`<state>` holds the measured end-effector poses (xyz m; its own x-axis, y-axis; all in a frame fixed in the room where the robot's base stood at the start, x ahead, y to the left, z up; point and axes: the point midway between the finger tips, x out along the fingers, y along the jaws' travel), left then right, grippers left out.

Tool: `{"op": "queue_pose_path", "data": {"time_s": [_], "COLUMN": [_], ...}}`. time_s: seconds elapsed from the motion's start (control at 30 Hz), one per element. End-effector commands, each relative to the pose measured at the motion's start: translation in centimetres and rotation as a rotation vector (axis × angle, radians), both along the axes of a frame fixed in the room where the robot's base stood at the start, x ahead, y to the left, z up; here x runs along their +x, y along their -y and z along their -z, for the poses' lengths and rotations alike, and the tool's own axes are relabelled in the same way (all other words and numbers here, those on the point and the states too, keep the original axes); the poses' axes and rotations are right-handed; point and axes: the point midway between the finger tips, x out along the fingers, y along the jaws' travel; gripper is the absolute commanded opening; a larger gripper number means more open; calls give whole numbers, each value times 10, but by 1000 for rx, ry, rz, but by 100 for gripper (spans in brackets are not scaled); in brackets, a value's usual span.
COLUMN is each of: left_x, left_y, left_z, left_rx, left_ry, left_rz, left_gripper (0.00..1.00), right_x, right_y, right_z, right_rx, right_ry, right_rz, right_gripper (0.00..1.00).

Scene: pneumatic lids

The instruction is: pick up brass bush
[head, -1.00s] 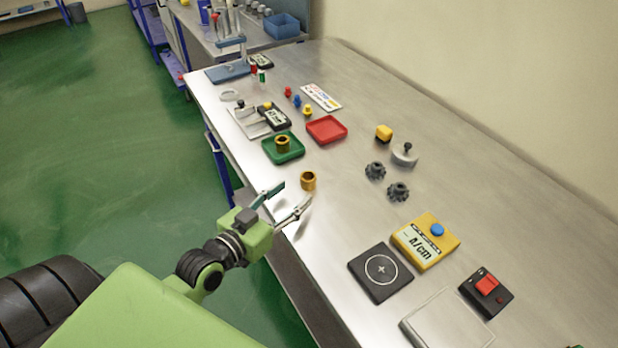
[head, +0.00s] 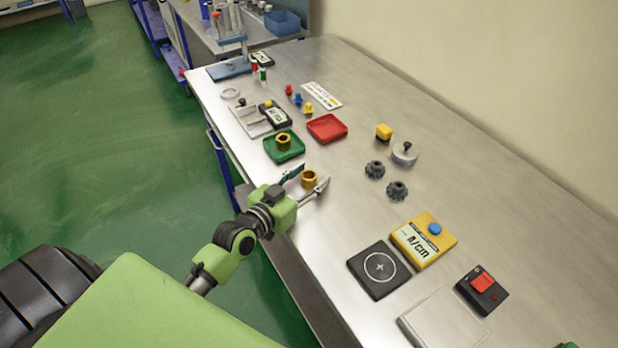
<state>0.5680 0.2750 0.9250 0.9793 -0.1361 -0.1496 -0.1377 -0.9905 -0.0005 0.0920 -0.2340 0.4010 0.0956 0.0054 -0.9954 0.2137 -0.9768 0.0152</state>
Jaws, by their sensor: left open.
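A brass bush (head: 309,179) stands on the metal table near its left edge. My left gripper (head: 306,180) is open, with one finger on each side of this bush. I cannot tell whether either finger touches it. A second brass bush (head: 283,142) sits in the green tray (head: 289,156) just behind.
A red tray (head: 327,128) lies right of the green tray. Two dark gears (head: 375,170) lie to the right, with a yellow device (head: 424,240) and a black plate (head: 379,270) nearer. The table between the bush and the gears is clear.

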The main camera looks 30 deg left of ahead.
Motion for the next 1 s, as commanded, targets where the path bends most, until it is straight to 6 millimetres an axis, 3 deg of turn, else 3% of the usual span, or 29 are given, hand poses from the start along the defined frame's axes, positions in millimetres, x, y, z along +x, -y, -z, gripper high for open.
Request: {"op": "queue_pose_path", "data": {"time_s": [0.03,0.2,0.67,0.87,1.0], "left_x": [0,0,0,0,-22], "left_y": [0,0,0,0,-3], "left_z": [0,0,-8,-36,-57], "left_rx": [0,0,-1,0,2], "left_ry": [0,0,5,9,4], "left_rz": [0,0,1,0,1], "left_gripper": [43,0,0,0,0], "right_x": [-1,-3,-4,-4,-4], "right_y": [1,2,3,3,3], "right_z": [0,0,1,5,4], "right_rx": [-1,-3,-3,-3,-3], "right_ry": [-2,-5,-6,-5,-5], "right_rz": [0,-1,0,0,1], "right_gripper": [40,40,40,40,40]}}
